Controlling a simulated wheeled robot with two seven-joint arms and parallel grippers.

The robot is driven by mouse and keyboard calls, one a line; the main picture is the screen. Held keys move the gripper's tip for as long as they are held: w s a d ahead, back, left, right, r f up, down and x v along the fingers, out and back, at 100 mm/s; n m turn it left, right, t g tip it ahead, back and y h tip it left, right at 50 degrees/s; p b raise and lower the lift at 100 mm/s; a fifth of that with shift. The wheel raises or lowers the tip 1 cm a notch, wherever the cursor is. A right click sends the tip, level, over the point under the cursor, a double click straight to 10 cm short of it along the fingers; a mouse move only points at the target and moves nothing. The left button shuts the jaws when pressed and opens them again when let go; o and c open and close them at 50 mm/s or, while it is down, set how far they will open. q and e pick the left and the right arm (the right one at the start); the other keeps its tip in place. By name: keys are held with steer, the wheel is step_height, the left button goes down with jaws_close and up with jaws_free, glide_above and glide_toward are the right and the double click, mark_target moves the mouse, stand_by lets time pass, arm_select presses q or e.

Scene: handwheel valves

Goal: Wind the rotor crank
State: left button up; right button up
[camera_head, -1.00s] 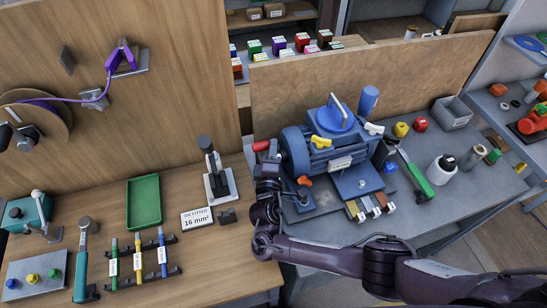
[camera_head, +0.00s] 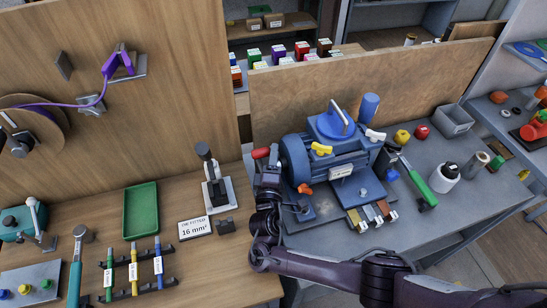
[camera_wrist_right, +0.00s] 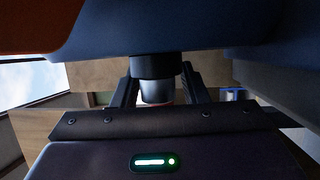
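A blue motor-like machine (camera_head: 335,150) stands on the grey bench in the head view. A red grip (camera_head: 260,153), seemingly the rotor crank's handle, sticks out at its left side. My right gripper (camera_head: 270,172) is just below and beside this grip, at the machine's left end. In the right wrist view, the two dark fingers (camera_wrist_right: 158,88) stand apart on either side of a grey cylinder with a black collar (camera_wrist_right: 156,68). Whether they press on it is unclear. Blue housing (camera_wrist_right: 160,30) fills the top of that view. My left gripper is not in view.
A green-handled tool (camera_head: 419,186), a white bottle (camera_head: 445,177) and a grey bin (camera_head: 453,117) are right of the machine. A wooden panel (camera_head: 400,90) stands behind it. The left bench holds a black-handled press (camera_head: 213,178) and a green tray (camera_head: 140,210).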

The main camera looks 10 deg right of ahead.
steer(key=v, duration=0.7)
steer(key=shift+s, duration=0.4)
steer(key=shift+a, duration=0.1)
